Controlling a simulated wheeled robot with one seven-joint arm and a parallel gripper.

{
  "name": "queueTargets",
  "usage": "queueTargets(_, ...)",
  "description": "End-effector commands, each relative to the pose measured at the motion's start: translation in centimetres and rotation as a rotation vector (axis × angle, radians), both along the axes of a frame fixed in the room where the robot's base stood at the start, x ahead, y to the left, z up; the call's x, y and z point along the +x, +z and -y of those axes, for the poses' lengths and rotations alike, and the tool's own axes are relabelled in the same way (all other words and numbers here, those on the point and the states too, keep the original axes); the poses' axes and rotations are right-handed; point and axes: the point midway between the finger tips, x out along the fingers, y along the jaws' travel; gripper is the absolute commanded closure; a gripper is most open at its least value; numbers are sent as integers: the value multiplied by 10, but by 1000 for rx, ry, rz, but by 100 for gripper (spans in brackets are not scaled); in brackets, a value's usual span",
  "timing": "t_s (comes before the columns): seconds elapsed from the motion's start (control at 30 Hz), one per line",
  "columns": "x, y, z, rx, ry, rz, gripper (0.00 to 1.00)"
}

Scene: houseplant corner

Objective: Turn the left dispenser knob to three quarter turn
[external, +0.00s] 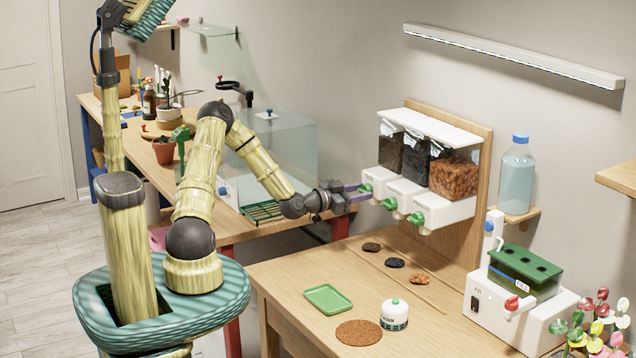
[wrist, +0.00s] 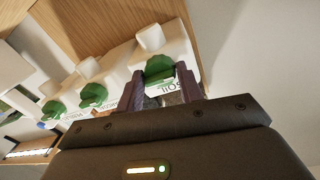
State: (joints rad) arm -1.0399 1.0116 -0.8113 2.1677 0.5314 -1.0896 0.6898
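The left dispenser knob (external: 366,188) is green and sits on the front of the leftmost white dispenser, below a bin of brown material. In the wrist view the knob (wrist: 159,68) lies between my two purple fingertips, above a label reading SOIL. My gripper (external: 359,191) points at it from the left and is level with it. In the wrist view my gripper (wrist: 163,76) has its fingers apart, one on each side of the knob. Contact with the knob cannot be made out. The knob's exact turn angle is hard to read.
Two more green knobs, the middle one (external: 390,204) and the right one (external: 416,218), sit close to the right. Below lie a green tray (external: 328,298), a cork disc (external: 359,332) and a white jar (external: 394,314). A glass tank (external: 285,150) stands behind my forearm.

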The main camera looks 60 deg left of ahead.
Motion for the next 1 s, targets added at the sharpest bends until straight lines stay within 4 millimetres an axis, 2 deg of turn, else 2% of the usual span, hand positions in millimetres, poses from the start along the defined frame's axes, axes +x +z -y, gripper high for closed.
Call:
queueTargets(0.03,0,0,-1,0,2,0,75)
queueTargets(0.1,0,0,-1,0,2,0,86)
queueTargets(0.77,0,1,-2,-100,3,2,86)
queueTargets(0.8,0,1,-2,-100,3,2,60)
queueTargets(0.9,0,1,-1,-100,3,2,43)
queueTargets(1.0,0,1,-1,-100,3,2,43)
